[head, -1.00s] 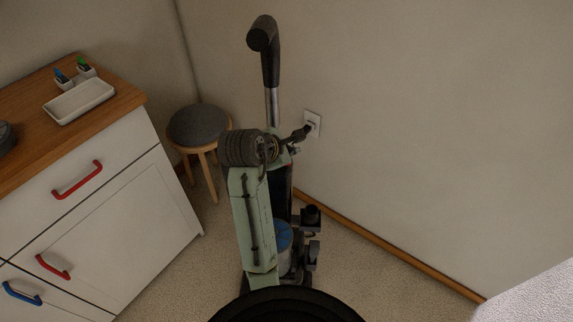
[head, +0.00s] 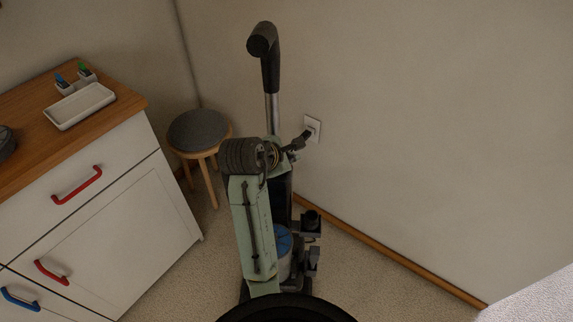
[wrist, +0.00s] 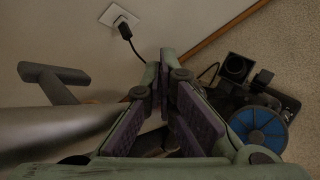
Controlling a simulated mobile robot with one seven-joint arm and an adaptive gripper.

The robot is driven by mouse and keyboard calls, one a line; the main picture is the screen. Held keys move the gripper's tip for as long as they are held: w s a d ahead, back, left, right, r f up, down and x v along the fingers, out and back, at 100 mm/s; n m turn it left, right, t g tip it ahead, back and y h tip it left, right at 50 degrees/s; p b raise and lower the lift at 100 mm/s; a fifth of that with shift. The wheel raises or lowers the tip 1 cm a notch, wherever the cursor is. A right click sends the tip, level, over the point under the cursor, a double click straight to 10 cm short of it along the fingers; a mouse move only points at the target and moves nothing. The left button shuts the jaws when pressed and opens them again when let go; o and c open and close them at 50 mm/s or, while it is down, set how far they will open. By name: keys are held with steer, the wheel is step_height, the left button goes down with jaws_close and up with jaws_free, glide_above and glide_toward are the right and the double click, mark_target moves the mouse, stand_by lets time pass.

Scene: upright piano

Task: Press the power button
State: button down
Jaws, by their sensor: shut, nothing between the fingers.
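My gripper (wrist: 167,85) is shut and empty, with purple-grey pads and green links. In the head view, my gripper (head: 299,142) is at the end of my green arm, partly hidden by arm joints. Behind it stands a floor machine with a tall silver pole and black handle (head: 264,62). Its lower part seems to have a blue disc (head: 284,240), which also shows at the right in the wrist view (wrist: 262,128). I cannot pick out a power button; my arm hides part of the machine.
A wall socket (head: 313,124) holds a black plug (wrist: 125,31) with a cord running down behind my fingers. A round grey stool (head: 199,130) stands by the wall. A white cabinet (head: 120,215) is at the left, a white surface (head: 535,300) at the lower right. Floor near the right wall is clear.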

steer(key=shift+f, duration=0.15)
stand_by(0.4)
steer(key=shift+f+p, duration=0.3)
steer(key=shift+f, duration=0.1)
steer(key=shift+r+p, duration=0.2)
steer(key=shift+p, duration=0.15)
steer(key=shift+r+p, duration=0.4)
steer(key=shift+p, duration=0.35)
